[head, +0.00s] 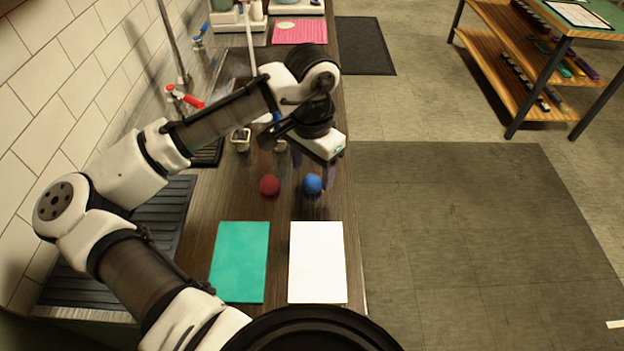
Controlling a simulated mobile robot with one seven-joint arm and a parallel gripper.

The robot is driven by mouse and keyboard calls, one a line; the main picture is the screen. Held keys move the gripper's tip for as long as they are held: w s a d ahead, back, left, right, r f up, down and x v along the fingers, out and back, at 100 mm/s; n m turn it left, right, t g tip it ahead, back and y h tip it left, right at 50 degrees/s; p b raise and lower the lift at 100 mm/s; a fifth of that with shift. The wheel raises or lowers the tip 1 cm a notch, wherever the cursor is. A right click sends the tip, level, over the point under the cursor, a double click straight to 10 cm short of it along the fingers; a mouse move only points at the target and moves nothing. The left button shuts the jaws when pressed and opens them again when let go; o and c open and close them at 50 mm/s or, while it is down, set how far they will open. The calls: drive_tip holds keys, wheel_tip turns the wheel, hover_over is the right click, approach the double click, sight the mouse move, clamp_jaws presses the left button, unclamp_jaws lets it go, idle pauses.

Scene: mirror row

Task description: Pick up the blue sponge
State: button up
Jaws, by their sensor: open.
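The blue sponge (312,184) is a small round blue thing on the dark wooden counter, near its right edge. My gripper (317,165) is open and points down just behind and above the blue sponge. Its fingers are dark and partly hidden under the white gripper body. Nothing shows between them, and I cannot tell whether they touch the sponge.
A dark red round thing (269,185) sits just left of the blue sponge. A green sheet (239,262) and a white sheet (318,262) lie nearer on the counter (201,231). A small container (240,140) stands behind. Taps and a tiled wall are at left.

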sight(312, 178)
drive_tip(key=shift+f, duration=1.5)
drive_tip(key=shift+c, duration=0.3)
drive_tip(key=c, duration=1)
drive_tip(key=shift+r, duration=0.1)
wheel_tip(312, 178, up, 20)
drive_tip(key=shift+b, duration=0.35)
